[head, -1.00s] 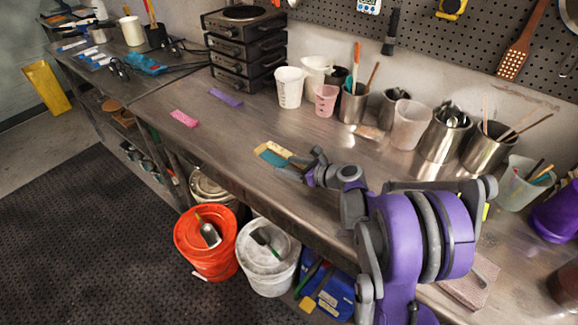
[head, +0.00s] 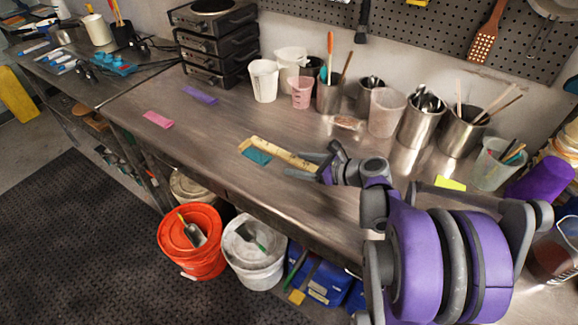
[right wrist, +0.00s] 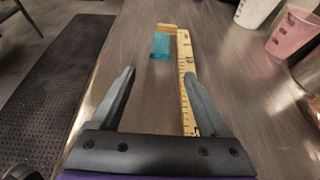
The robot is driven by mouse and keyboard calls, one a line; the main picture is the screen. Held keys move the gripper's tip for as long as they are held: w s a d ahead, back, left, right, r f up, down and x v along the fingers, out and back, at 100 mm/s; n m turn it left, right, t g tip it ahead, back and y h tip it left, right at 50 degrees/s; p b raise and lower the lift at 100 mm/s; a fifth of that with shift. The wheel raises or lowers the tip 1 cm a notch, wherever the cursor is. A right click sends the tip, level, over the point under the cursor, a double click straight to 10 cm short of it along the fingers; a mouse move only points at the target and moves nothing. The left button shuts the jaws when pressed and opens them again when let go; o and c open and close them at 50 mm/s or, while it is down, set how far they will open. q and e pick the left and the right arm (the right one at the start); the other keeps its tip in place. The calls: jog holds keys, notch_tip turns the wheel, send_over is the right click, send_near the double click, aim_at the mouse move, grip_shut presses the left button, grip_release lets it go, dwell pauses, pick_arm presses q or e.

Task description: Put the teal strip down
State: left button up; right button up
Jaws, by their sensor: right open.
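The teal strip (head: 257,156) lies flat on the metal workbench, against a yellow ruler-like strip (head: 283,153). In the right wrist view the teal strip (right wrist: 161,45) lies ahead of the fingertips, left of the yellow marked strip (right wrist: 185,65). A tan piece (right wrist: 166,28) is at its far end. My right gripper (head: 312,163) is open and apart from the teal strip, to its right. In the right wrist view the jaws (right wrist: 159,76) have bare bench between them, with the yellow strip by the right finger. My left gripper is not in view.
A pink strip (head: 158,119) and a purple strip (head: 200,95) lie farther left on the workbench (head: 220,130). Cups and metal canisters (head: 422,120) line the back. An orange bucket (head: 190,243) and a white bucket (head: 253,252) stand below the front edge.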

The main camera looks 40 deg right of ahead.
jog(key=shift+s+r, duration=0.1)
jog(key=shift+s, duration=0.1)
jog(key=shift+a, duration=0.25)
jog(key=a+n, duration=0.1)
jog(key=a, duration=0.1)
jog(key=s+a+n+g, duration=0.1)
jog(key=n, duration=0.1)
jog(key=a+f+n+g, duration=0.1)
jog(key=a, duration=0.1)
jog(key=shift+s+a+f+n, duration=0.1)
jog(key=shift+s+a+n, duration=0.15)
jog(key=shift+a+n, duration=0.05)
jog(key=s+a+f+n+g+h, duration=0.2)
jog(key=s+a+n, duration=0.4)
jog(key=s+n, duration=0.3)
jog(key=s+a+f+n+g+h, duration=0.2)
jog(key=s+a+n, duration=0.4)
jog(key=n, duration=1.2)
jog(key=s+f+g, duration=0.1)
jog(key=s, duration=0.2)
jog(key=shift+a+h, duration=0.4)
jog(key=shift+r, duration=0.1)
